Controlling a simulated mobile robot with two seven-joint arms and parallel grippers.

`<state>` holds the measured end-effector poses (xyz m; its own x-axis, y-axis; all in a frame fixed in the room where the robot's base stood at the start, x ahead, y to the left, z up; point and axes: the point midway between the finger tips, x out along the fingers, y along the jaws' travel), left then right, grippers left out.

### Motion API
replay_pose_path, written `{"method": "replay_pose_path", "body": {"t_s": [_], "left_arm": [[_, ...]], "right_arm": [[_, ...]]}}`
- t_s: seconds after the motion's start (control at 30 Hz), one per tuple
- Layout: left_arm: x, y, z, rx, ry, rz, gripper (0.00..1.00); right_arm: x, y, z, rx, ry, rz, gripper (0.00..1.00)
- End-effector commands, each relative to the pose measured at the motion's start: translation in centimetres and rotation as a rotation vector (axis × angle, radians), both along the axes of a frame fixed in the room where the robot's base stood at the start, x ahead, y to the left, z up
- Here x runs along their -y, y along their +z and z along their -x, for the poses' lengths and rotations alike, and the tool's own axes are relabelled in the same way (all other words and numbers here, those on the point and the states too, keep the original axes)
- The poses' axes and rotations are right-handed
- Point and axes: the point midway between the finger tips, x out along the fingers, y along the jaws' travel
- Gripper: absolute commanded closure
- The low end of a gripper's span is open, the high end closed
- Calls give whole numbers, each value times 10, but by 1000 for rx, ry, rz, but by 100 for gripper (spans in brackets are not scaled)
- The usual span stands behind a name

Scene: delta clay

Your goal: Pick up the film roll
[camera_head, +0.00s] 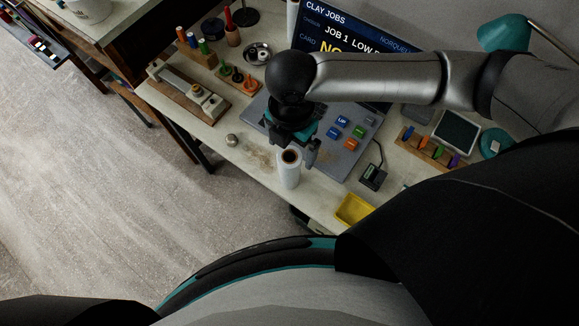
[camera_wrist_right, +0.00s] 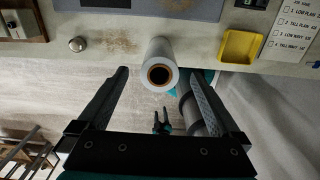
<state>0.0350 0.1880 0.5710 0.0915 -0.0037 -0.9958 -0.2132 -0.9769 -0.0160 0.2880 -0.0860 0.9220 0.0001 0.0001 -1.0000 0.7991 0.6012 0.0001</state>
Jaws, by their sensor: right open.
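The film roll (camera_head: 288,168) is a white upright cylinder with a dark hollow core, standing near the front edge of the workbench. In the right wrist view the film roll (camera_wrist_right: 159,66) shows from above, beyond and between the fingertips. My right gripper (camera_head: 292,143) is open and empty, just above and behind the roll in the head view. Its two dark fingers (camera_wrist_right: 160,82) are spread wide in the wrist view, with the roll apart from both.
The workbench (camera_head: 221,128) holds a grey panel with coloured buttons (camera_head: 342,122), a yellow tray (camera_head: 354,209), a small metal knob (camera_head: 231,140) and pegs on wooden stands. A screen (camera_head: 335,30) stands behind. The bench's front edge is close to the roll.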

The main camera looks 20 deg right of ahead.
Motion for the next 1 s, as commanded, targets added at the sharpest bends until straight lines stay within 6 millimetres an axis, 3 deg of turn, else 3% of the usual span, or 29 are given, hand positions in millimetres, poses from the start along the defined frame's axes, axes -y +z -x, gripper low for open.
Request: {"method": "replay_pose_path", "body": {"t_s": [0.3, 0.63, 1.0], "left_arm": [[0, -11, 0, 0, 0, 0, 50], [0, -12, 0, 1, 0, 0, 50], [1, -12, 0, 1, 0, 1, 50]], "right_arm": [[-4, -44, 4, -2, 1, 1, 0], [-4, -50, 3, 1, 2, 0, 0], [-4, -50, 3, 1, 1, 1, 42]]}}
